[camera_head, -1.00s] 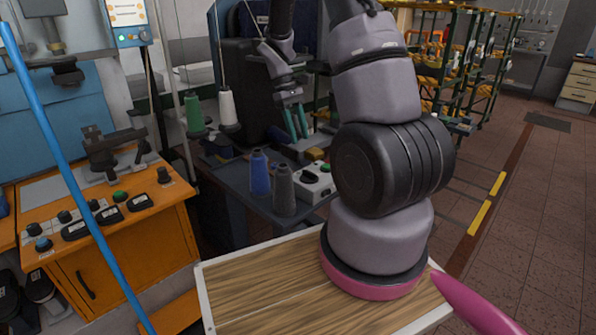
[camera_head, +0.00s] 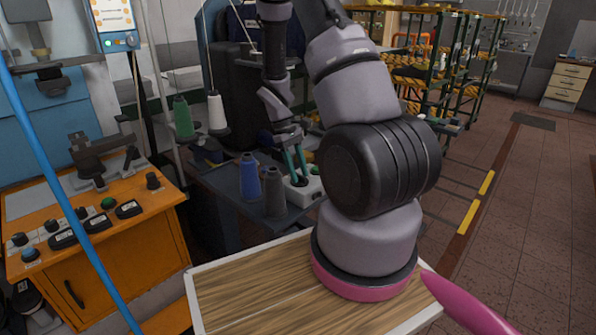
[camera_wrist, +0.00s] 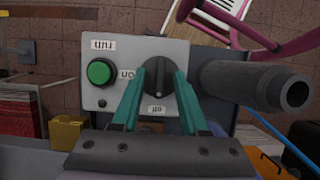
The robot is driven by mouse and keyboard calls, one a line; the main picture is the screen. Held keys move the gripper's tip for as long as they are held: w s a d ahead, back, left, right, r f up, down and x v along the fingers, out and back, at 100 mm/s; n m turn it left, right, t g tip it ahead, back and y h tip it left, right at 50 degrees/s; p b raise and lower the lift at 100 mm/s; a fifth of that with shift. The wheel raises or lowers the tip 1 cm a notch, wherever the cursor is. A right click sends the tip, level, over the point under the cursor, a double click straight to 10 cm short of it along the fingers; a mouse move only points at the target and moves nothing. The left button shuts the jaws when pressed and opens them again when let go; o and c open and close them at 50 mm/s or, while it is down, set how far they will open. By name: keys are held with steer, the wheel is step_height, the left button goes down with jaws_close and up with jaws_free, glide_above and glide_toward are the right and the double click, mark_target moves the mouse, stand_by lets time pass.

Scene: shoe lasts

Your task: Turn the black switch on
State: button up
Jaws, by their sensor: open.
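The black switch (camera_wrist: 153,70) is a round rotary knob on a light grey control box (camera_wrist: 177,48); a small pale mark shows at its lower edge. My gripper (camera_wrist: 158,84) is open, with one teal finger on each side of the knob; I cannot tell whether they touch it. A green button (camera_wrist: 100,72) and small upside-down labels are on the same face. In the head view the box (camera_head: 312,186) stands on a dark table, and my gripper (camera_head: 296,176) points down at it; the fingers partly hide the knob there.
A blue thread cone (camera_head: 249,177) and a grey cone (camera_head: 273,192) stand close to the left of the box. The grey cone (camera_wrist: 250,86) is close on the right in the wrist view. An orange bench (camera_head: 95,235) with other buttons stands at left.

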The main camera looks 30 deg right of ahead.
jaws_close()
steer(key=shift+m, duration=0.3)
steer(key=m, duration=0.1)
steer(key=m+y, duration=0.1)
steer(key=m, duration=0.1)
steer(key=shift+w+d+m+y, duration=0.1)
steer(key=shift+d+m+y, duration=0.05)
steer(key=shift+m+y, duration=0.15)
steer(key=m+y, duration=0.1)
steer(key=m, duration=0.3)
steer(key=shift+d+m+y, duration=0.1)
steer(key=shift+m+y, duration=0.2)
steer(key=shift+y, duration=0.1)
steer(key=m+t+y, duration=0.1)
steer(key=m, duration=0.3)
steer(key=shift+d, duration=0.1)
steer(key=shift+s+m+t+y, duration=0.1)
steer(key=shift+m+t+y, duration=0.3)
steer(key=shift+m, duration=0.85)
steer(key=shift+s+m+t+y, duration=0.1)
steer(key=shift+m+t+y, duration=0.3)
steer(key=shift+m, duration=0.85)
